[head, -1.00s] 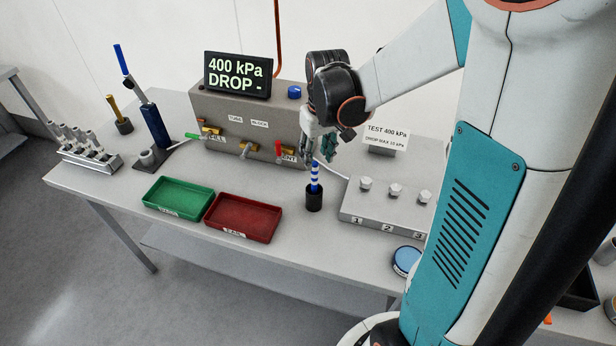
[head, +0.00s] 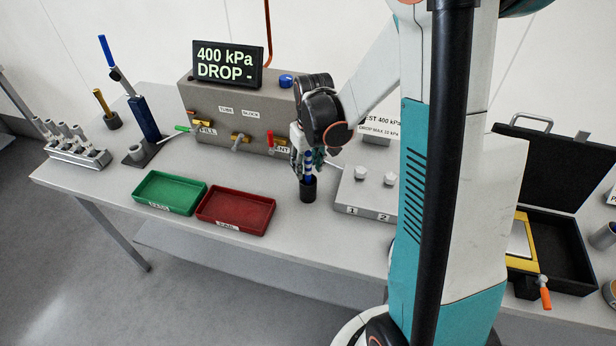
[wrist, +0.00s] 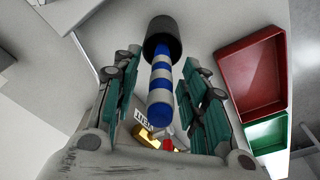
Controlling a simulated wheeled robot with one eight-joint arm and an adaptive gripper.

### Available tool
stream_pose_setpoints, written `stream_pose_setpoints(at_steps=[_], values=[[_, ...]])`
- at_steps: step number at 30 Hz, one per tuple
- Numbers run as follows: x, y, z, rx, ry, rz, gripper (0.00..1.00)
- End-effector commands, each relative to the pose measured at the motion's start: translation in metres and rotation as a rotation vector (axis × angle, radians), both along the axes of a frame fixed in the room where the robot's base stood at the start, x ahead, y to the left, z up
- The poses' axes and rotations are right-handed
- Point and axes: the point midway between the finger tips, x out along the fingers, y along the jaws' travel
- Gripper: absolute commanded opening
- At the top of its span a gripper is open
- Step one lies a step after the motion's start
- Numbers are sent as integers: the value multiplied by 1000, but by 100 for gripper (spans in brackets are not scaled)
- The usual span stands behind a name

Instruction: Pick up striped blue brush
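The striped blue and white brush (head: 309,170) stands upright in a black cup (head: 307,190) on the bench, right of the red tray. In the wrist view the brush (wrist: 160,92) runs from the black cup (wrist: 161,37) toward the camera, its rounded blue end nearest. My gripper (head: 304,158) is over the brush, pointing down. In the wrist view its teal-padded fingers (wrist: 160,66) stand on both sides of the brush, with a gap on each side. It is open and holds nothing. In the head view, the gripper partly hides the brush's upper part.
A red tray (head: 236,229) and a green tray (head: 170,209) lie left of the cup. A grey numbered block with knobs (head: 352,208) is close on its right. The pressure box (head: 226,128) with valve levers stands behind. An open black case (head: 573,262) is at right.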

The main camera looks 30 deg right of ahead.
Motion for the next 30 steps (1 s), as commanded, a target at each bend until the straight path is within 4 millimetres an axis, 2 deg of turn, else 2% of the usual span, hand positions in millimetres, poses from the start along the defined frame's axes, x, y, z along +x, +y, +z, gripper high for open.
stream_pose_setpoints(at_steps=[1,2,6,7,20,26,30], values=[[0,0,0,0,0,0,40],[0,0,0,0,0,0,35],[0,0,1,0,0,0,4],[0,0,1,0,0,0,0],[0,0,4,0,0,0,0],[0,0,23,0,0,0,0],[-1,0,49,0,0,0,0]])
